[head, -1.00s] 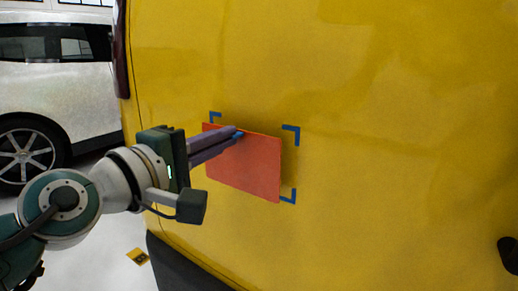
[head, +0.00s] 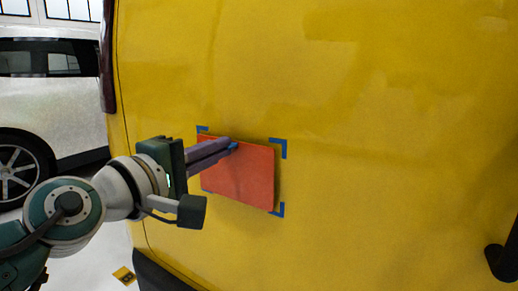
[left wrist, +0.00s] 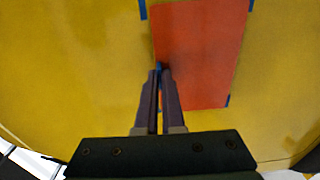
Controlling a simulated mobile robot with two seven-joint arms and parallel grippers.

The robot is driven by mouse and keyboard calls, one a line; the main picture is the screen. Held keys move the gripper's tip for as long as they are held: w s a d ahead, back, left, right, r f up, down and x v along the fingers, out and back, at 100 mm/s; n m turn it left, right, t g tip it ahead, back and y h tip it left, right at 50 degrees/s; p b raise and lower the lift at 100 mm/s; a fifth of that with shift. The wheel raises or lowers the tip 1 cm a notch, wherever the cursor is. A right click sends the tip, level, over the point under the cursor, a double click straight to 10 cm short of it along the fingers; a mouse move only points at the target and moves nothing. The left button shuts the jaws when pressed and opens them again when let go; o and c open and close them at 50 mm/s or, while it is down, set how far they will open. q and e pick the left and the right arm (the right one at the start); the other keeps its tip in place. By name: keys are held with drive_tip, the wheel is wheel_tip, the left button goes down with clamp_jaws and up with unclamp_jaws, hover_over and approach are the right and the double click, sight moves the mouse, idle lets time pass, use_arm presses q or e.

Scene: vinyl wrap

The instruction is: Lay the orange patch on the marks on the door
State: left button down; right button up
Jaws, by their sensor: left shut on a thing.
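The orange patch (head: 243,179) is a flat, red-orange rectangle in front of the yellow door (head: 380,190). Blue corner marks (head: 279,147) show around its corners, with a wider gap at the upper right. My left gripper (head: 233,147) is shut on the patch near its upper edge. In the left wrist view the left gripper (left wrist: 161,68) pinches one edge of the patch (left wrist: 203,60) at a small blue spot. A narrow shadow lies beside the patch; I cannot tell whether it touches the door. My right gripper is not in view.
A white car (head: 50,110) stands at the left behind the door's edge. A black handle-like part (head: 502,262) sticks out at the lower right. A yellow marker (head: 124,275) lies on the floor. The door around the marks is clear.

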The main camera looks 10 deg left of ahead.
use_arm(q)
drive_tip(key=shift+w+d+f, duration=0.1)
drive_tip(key=shift+w+d, duration=0.05)
drive_tip(key=shift+w, duration=0.3)
idle(1.1)
drive_tip(key=c, duration=1)
unclamp_jaws()
drive_tip(key=shift+o, duration=0.2)
drive_tip(key=p+v, duration=0.1)
drive_tip(key=v, duration=0.8)
drive_tip(key=shift+s, duration=0.4)
